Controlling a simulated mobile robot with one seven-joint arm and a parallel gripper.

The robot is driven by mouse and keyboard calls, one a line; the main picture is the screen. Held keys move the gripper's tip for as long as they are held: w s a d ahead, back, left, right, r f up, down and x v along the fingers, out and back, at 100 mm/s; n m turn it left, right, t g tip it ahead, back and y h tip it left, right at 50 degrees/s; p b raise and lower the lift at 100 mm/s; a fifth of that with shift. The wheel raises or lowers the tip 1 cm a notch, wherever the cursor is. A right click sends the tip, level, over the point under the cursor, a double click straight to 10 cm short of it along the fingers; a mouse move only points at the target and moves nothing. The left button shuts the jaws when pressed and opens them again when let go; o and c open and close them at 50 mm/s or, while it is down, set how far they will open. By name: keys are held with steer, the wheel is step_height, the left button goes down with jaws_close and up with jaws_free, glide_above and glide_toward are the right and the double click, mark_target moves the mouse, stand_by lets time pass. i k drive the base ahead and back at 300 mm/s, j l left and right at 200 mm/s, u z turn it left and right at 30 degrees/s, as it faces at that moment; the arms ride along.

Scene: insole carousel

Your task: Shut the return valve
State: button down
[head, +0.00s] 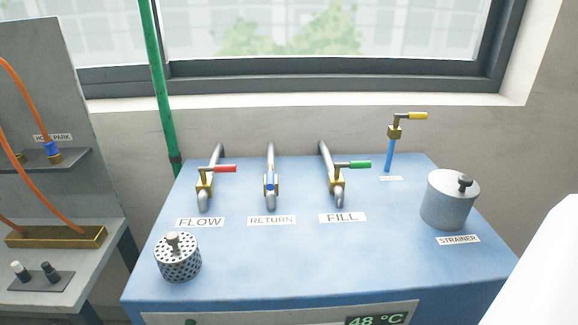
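The return valve (271,185) sits on a grey pipe on top of the blue cabinet (290,260), behind the RETURN label (271,220). Its brass body carries a blue handle that lies along the line of the pipe, pointing towards me. The flow valve (205,183) to its left has a red handle turned across its pipe. The fill valve (337,187) to its right has a green handle, also across its pipe. My gripper is not in view.
A perforated metal basket (178,257) stands at the cabinet's front left. The lidded strainer pot (450,200) is at the right. A yellow-handled valve (395,131) tops a blue pipe behind. A bench with orange hoses (62,108) stands left. The cabinet's front middle is clear.

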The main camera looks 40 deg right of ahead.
mark_target(270, 182)
steer(key=z, duration=0.9)
steer(key=i+j+u, duration=0.1)
steer(key=j+u, duration=0.2)
steer(key=j, duration=0.2)
steer(key=i, duration=0.35)
